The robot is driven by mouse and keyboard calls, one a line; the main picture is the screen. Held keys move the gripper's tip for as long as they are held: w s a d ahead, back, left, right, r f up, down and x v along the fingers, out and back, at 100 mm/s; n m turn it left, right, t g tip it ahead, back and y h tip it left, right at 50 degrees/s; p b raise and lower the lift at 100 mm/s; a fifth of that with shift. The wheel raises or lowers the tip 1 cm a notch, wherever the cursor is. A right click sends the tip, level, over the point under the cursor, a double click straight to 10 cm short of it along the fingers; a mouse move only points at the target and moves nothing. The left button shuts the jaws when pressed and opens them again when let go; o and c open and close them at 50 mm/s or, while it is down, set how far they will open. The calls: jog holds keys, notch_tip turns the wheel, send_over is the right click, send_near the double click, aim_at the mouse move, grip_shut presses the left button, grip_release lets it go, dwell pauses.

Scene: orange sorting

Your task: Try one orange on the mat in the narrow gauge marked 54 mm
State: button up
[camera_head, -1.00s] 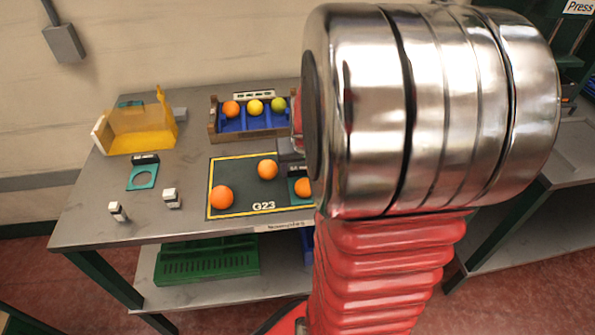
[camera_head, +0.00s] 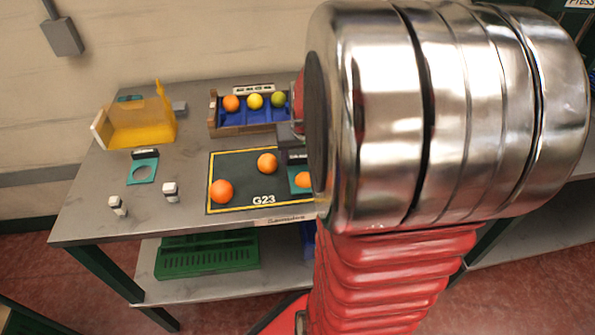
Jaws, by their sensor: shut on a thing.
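Two whole oranges lie on the dark mat (camera_head: 240,170) marked G23: one at the front left (camera_head: 221,191) and one near the middle (camera_head: 267,163). A third orange (camera_head: 303,180) shows partly at the mat's right, within the outline of a teal gauge (camera_head: 293,186) with a black tab. My gripper (camera_head: 291,142) is shut on this gauge, the narrow one. My arm covers its right side, so I cannot tell how the ring sits around the orange. The other teal gauge (camera_head: 142,173), with an open round hole, lies left of the mat.
A crate (camera_head: 214,122) with blue compartments holding an orange, a yellow and a green fruit stands behind the mat. A yellow open bin (camera_head: 150,130) is at the back left. My arm blocks the right side.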

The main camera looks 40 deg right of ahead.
aim_at(301, 165)
jog(key=shift+r, duration=0.3)
jog(key=shift+r, duration=0.35)
jog(key=shift+r, duration=0.35)
jog(key=shift+r, duration=0.7)
jog(key=shift+r, duration=0.35)
jog(key=shift+r, duration=0.35)
jog(key=shift+r, duration=0.4)
